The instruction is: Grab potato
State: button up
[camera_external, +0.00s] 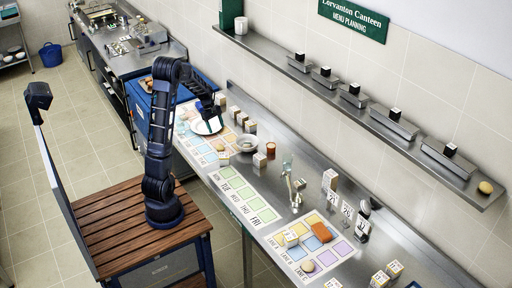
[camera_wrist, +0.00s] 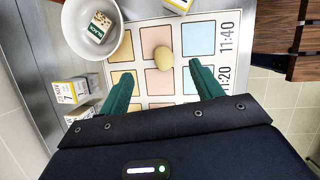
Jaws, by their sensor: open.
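A small yellow-tan potato (camera_wrist: 163,58) lies on a pink square of a colored chart (camera_wrist: 147,33) in the wrist view. In the external view a small tan lump that looks like it (camera_external: 220,147) lies on the chart on the steel counter. My gripper (camera_wrist: 160,69) is open and empty, with its two green fingers apart. The potato appears between and slightly beyond the fingertips; the height gap is unclear. In the external view my gripper (camera_external: 216,118) hangs over the counter near the white plate (camera_external: 207,127).
A white bowl (camera_wrist: 68,24) holding a labeled block stands left of the potato. Small labeled boxes (camera_wrist: 70,91) stand near it. Similar round tan items sit on the shelf end (camera_external: 485,187) and the near chart (camera_external: 308,266).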

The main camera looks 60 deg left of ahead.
aim_at(220, 148)
jog(key=shift+n, duration=0.9)
jog(key=shift+w+d+f, duration=0.1)
jog(key=shift+w+f, duration=0.05)
jog(key=shift+f, duration=2.15)
jog(key=shift+w+d+f, duration=0.1)
jog(key=shift+f, duration=2.15)
jog(key=shift+w+d+f, duration=0.1)
jog(key=shift+w+f, duration=0.05)
jog(key=shift+f, duration=2.15)
jog(key=shift+c, duration=0.3)
jog(key=c, duration=1)
